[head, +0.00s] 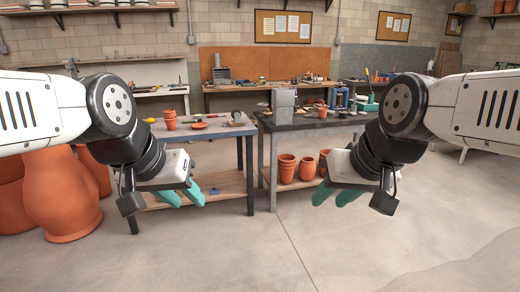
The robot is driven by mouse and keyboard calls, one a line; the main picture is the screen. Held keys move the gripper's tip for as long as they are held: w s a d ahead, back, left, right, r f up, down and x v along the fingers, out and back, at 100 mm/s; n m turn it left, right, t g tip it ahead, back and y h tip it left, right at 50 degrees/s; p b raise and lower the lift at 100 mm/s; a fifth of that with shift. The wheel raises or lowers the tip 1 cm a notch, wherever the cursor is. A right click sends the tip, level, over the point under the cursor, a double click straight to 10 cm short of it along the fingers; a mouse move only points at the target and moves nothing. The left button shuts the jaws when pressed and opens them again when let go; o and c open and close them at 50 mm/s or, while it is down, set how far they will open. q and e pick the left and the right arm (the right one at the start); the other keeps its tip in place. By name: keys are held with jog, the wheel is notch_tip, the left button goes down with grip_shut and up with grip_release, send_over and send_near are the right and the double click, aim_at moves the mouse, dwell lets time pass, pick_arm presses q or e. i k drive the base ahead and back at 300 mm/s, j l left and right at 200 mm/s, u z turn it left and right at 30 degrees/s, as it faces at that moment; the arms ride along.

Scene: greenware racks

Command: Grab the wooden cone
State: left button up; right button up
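I cannot make out a wooden cone for certain; the items on the tables are small and far off. My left gripper (182,196) hangs in front of the left table, its two teal fingers apart with nothing seen between them. My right gripper (337,194) hangs in front of the right table, its teal fingers also apart and seemingly empty. Both point forward and down.
The left table (186,136) bears stacked terracotta pots (170,120) and a reddish dish (199,125). The right table (312,121) bears a grey metal box (284,105), with pots (287,168) on its lower shelf. Large terracotta jars (60,195) stand left. The front floor is clear.

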aim_at(268, 115)
jog(key=i, duration=2.15)
jog(key=i+u, duration=0.1)
jog(key=i, duration=0.4)
jog(key=i+l+u, duration=0.15)
jog(key=i, duration=0.35)
jog(key=i+l+u, duration=0.1)
jog(key=i, duration=0.35)
jog(key=i+l+u, duration=0.15)
jog(key=i, duration=0.35)
jog(key=i+l+u, duration=0.1)
jog(key=i+l, duration=0.15)
jog(key=i, duration=0.2)
